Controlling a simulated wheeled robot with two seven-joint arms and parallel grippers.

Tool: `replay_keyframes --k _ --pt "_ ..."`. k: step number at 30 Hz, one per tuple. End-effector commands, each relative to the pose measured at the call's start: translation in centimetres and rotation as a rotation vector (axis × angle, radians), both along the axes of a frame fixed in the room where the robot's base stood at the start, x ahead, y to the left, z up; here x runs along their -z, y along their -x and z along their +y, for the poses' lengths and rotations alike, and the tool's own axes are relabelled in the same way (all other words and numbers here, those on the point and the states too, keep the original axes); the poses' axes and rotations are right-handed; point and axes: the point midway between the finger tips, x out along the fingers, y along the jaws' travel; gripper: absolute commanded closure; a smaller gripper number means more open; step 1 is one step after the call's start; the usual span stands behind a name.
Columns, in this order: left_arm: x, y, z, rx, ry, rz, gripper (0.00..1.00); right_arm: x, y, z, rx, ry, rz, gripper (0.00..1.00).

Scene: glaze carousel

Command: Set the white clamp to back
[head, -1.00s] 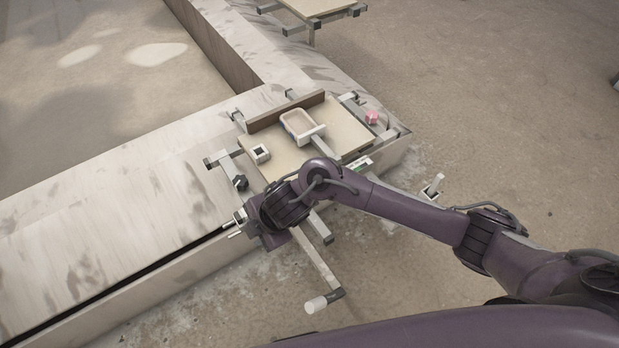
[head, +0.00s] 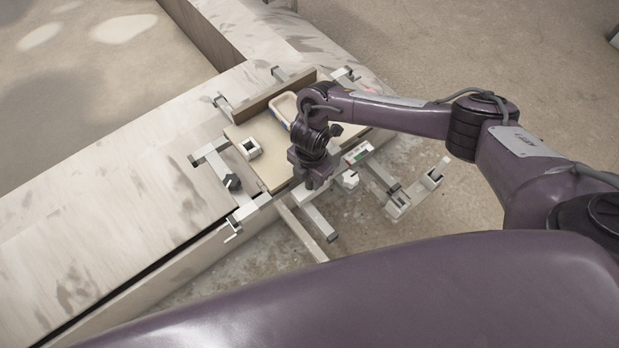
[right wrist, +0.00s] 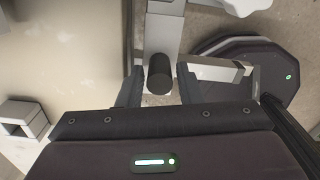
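A clamp with a white star knob (head: 347,180) sits at the board's near right edge; part of a white knob also shows at the top of the right wrist view (right wrist: 243,5). I cannot tell for certain that this is the white clamp. My right gripper (head: 314,188) points down beside the board's near edge, left of that knob. In the right wrist view its fingers (right wrist: 159,88) are apart, on either side of a dark cylinder (right wrist: 159,74) in front of a pale bar. Contact with the cylinder is not clear. My left gripper is out of view.
A beige board (head: 270,170) carries a hollow white block (head: 249,148) and a shallow tray (head: 284,108), partly hidden by my arm. A brown fence (head: 275,97) stands behind. A dark-knobbed clamp (head: 232,182) is left. A metal bracket (head: 408,197) juts out right.

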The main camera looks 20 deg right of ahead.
Motion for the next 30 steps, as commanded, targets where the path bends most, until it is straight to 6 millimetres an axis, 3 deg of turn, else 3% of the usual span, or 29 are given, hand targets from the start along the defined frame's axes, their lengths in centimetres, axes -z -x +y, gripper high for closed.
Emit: replay_keyframes --k 4,12,20,28,30 --pt "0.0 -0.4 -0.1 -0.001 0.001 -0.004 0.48 1.1 0.0 0.0 0.0 -0.001 -0.001 0.68" --pt "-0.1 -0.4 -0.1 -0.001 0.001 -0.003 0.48 1.2 0.0 0.0 0.0 -0.001 -0.002 0.68" --pt "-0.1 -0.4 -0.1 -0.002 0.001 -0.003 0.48 1.1 0.0 0.0 0.0 -0.001 -0.002 1.0" --pt "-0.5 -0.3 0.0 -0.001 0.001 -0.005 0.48 0.9 0.5 -0.2 -0.001 -0.001 0.001 1.0" --pt "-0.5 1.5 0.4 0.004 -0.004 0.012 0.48 0.8 1.4 -0.5 -0.002 -0.001 0.003 1.0"
